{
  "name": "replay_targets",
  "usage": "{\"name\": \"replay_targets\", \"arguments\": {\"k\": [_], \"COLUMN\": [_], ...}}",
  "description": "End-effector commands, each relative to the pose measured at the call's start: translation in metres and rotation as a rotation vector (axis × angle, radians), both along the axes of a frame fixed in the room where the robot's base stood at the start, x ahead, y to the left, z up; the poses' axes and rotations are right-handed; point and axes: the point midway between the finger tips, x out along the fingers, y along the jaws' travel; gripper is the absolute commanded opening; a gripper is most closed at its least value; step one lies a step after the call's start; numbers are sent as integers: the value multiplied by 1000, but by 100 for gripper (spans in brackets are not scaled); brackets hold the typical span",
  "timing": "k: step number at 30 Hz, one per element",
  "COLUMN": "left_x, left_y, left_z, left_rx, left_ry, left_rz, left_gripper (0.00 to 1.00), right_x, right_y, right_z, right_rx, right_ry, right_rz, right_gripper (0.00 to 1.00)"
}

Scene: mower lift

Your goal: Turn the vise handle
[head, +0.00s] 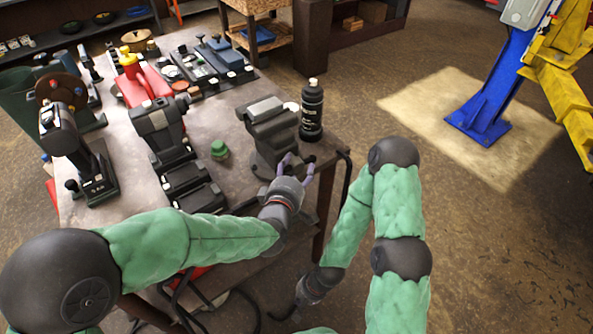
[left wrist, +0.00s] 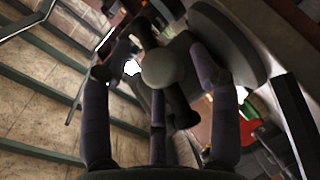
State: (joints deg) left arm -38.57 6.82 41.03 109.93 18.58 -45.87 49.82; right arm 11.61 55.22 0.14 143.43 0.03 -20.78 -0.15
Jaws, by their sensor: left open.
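The grey bench vise (head: 268,128) stands on the near right corner of the workbench. My left gripper (head: 297,166) is at the vise's near end, with its purple fingers spread. In the left wrist view, the vise handle (left wrist: 181,112) shows as a dark bar beside a round grey screw end (left wrist: 160,69). My open left gripper (left wrist: 155,66) has fingers on both sides of it; I cannot tell whether they touch it. In the head view the handle is mostly hidden by the gripper. My right gripper (head: 300,302) hangs low beside the bench, away from the vise; its jaws are unclear.
A black bottle (head: 312,110) stands just right of the vise. A green knob-like item (head: 219,150) and black power tools (head: 160,130) lie to the left on the workbench (head: 213,125). Open floor and a blue lift post (head: 492,95) are at right.

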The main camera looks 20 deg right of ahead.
Motion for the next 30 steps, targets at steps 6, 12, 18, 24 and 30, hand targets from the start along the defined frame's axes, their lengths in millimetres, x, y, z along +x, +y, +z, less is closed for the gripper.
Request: {"name": "replay_targets", "arguments": {"k": [6, 12, 18, 24, 30], "left_x": [5, 5, 4, 3, 2], "left_y": [-3, -3, -3, -3, -3], "left_z": [-1, -1, -2, -5, -9], "left_rx": [0, 0, 2, 1, -29], "left_ry": [0, 0, 2, 4, -4], "left_rz": [0, 0, -2, -3, -4], "left_gripper": [61, 56, 11, 11, 11], "right_x": [0, 0, 0, 0, 0], "right_y": [0, 0, 0, 0, 0], "right_z": [-1, -1, -1, -3, -16], "right_rx": [0, 0, 0, 0, 0], "right_ry": [0, 0, 0, 0, 0], "right_rz": [0, 0, 0, 0, 0], "right_gripper": [0, 0, 0, 0, 0]}}
